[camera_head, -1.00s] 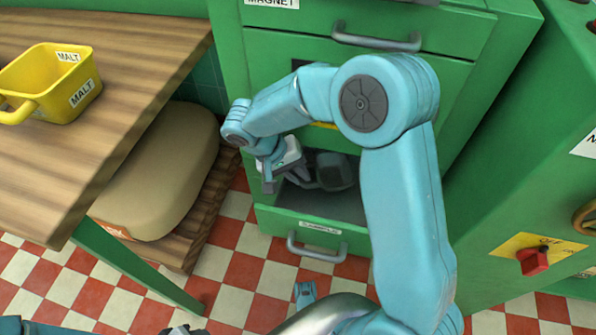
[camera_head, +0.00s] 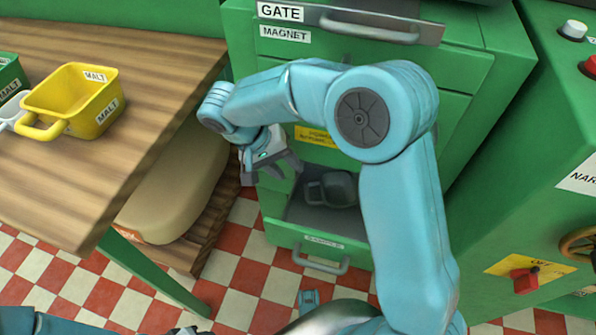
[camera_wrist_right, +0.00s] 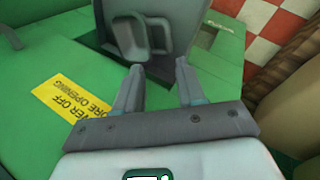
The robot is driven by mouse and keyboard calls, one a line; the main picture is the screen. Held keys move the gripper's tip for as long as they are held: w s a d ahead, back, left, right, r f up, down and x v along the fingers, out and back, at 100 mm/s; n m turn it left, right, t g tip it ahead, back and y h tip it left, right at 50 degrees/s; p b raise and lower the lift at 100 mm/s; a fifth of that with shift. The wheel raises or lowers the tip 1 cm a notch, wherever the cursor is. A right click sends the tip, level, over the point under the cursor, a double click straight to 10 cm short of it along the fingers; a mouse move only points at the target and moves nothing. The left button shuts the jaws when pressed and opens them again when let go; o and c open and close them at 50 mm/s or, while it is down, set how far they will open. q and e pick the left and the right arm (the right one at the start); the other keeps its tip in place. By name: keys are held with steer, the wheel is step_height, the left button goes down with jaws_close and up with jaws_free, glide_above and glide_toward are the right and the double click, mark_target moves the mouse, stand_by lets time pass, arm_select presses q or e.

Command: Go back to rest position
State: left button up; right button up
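My right gripper (camera_head: 270,170) is at the front of the green cabinet, above and left of an open lower drawer (camera_head: 305,238). In the right wrist view its two fingers (camera_wrist_right: 160,72) are apart with nothing between them. A dark grey cup with a handle (camera_head: 338,188) lies in the drawer. It also shows beyond the fingertips in the right wrist view (camera_wrist_right: 128,36), apart from them. My left arm shows only at the bottom left edge of the head view; its fingers cannot be made out.
A yellow MALT container (camera_head: 88,108) stands on the wooden table (camera_head: 150,85) at left, beside a green box (camera_head: 8,80). A tan sack (camera_head: 180,185) lies under the table. A green machine with a red switch (camera_head: 525,280) is at right. Checkered floor is open in front.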

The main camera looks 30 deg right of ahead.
steer(key=shift+v, duration=1.25)
